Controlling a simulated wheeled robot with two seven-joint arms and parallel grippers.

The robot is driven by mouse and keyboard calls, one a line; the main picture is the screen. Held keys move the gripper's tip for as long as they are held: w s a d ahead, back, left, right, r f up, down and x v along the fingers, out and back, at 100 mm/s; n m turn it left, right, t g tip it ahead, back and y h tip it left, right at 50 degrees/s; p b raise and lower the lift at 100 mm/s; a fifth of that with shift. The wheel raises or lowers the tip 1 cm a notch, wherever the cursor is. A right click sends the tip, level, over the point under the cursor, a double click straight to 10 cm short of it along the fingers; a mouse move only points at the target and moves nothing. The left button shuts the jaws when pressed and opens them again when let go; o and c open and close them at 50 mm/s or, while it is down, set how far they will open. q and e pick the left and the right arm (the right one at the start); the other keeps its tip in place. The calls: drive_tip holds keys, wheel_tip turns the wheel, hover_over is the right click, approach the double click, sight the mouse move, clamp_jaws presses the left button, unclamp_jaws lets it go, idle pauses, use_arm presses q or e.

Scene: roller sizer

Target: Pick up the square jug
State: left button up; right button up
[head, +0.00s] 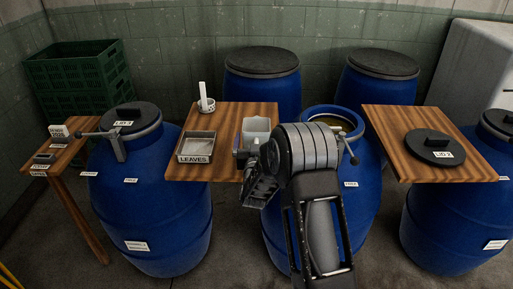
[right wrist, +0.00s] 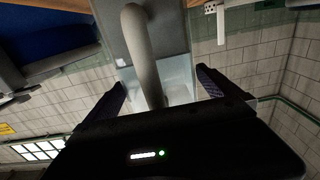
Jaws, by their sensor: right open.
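The square jug (head: 257,128) is pale and translucent and stands on the middle wooden board, partly hidden behind my right gripper (head: 247,153). In the right wrist view the jug (right wrist: 180,72) shows beyond and between my fingers, with its thick grey handle (right wrist: 140,40) running down between them. The right gripper (right wrist: 163,80) is open, with one finger on each side of the handle. I cannot tell whether either finger touches it. My left gripper is in neither view.
A tray marked LEAVES (head: 197,147) and a white upright cylinder in a holder (head: 205,102) stand left of the jug. An open blue barrel (head: 350,195) is to the right. A black lid (head: 435,145) lies on the right board (head: 385,120). Green crates (head: 80,75) stand back left.

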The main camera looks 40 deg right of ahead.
drive_tip(key=shift+c, duration=0.6)
drive_tip(key=c, duration=1.8)
drive_tip(key=shift+r, duration=0.1)
drive_tip(key=shift+c, duration=0.2)
drive_tip(key=shift+r, duration=0.15)
wheel_tip(320, 180, up, 10)
drive_tip(key=shift+b, duration=0.45)
